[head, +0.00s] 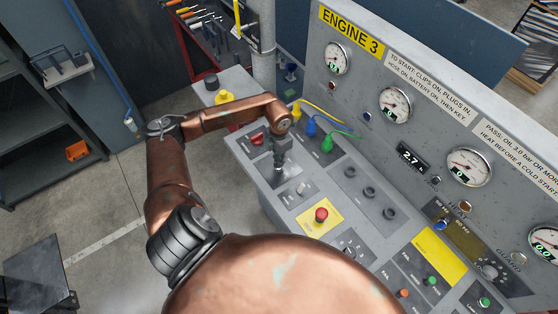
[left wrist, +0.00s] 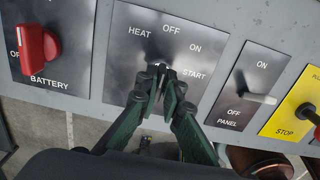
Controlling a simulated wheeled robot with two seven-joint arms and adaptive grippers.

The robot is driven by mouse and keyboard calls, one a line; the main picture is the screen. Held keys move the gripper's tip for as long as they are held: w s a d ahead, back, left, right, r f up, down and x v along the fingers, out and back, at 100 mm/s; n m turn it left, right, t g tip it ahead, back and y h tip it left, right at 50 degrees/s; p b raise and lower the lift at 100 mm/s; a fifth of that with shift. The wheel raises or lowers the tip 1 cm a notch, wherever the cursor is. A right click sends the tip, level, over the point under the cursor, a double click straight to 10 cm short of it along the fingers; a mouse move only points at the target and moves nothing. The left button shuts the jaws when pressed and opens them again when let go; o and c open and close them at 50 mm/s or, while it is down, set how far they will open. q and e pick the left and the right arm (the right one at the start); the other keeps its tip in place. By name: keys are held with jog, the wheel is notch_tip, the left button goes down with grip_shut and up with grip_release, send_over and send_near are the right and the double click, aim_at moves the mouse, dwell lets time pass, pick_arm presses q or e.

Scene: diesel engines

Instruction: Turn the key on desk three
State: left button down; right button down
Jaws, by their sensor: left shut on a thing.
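The engine 3 desk (head: 268,185) stands in the middle of the head view. Its key switch plate (left wrist: 190,40) is marked HEAT, OFF, ON and START in the left wrist view. My left gripper (head: 280,164) is over this plate, with its dark green fingers (left wrist: 167,78) shut at the switch. A small bright bit of the key (left wrist: 161,66) shows between the fingertips. The fingers hide most of the key, so I cannot tell which mark it points to. My right gripper is in neither view.
A red battery knob (left wrist: 38,52) is left of the key plate. A panel toggle (left wrist: 262,98) and a red stop button (left wrist: 308,113) are to its right. Coloured plugs with cables (head: 311,128) sit beyond my gripper. The gauge panel (head: 430,110) rises behind the desk.

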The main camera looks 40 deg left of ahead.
pick_arm(q)
jog(key=shift+w, duration=0.1)
jog(key=c, duration=2.1)
grip_release()
notch_tip(320, 180, up, 12)
jog(key=shift+r, duration=0.1)
